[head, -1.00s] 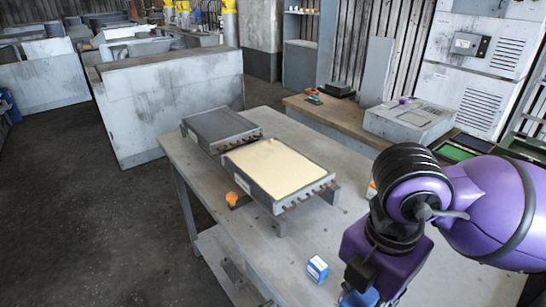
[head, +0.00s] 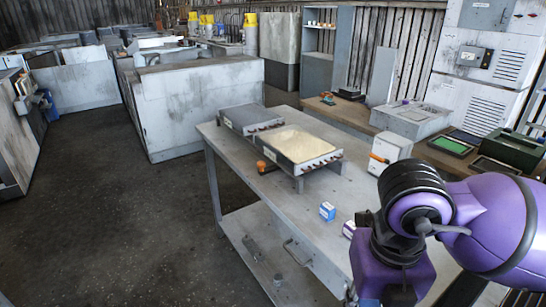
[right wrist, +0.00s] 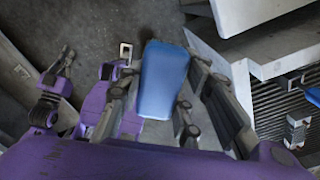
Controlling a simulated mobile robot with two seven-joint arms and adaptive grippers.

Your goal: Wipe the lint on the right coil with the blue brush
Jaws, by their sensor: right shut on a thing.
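The right coil (head: 299,147) lies on the grey workbench in the head view, its top covered with cream lint and copper tube ends along its near side. In the head view my right arm comes in from the right, and its gripper is mostly cut off at the bottom edge. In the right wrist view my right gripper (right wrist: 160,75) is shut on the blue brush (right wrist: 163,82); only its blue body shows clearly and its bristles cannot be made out. Dark linkages at the left of that view may be my left gripper (right wrist: 58,78); its fingers are unclear.
A second, grey coil (head: 250,118) sits behind the right coil. The workbench (head: 275,195) also holds an orange item (head: 261,167), a blue-and-white box (head: 327,211) and a white box with an orange handle (head: 390,150). The floor at left is open.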

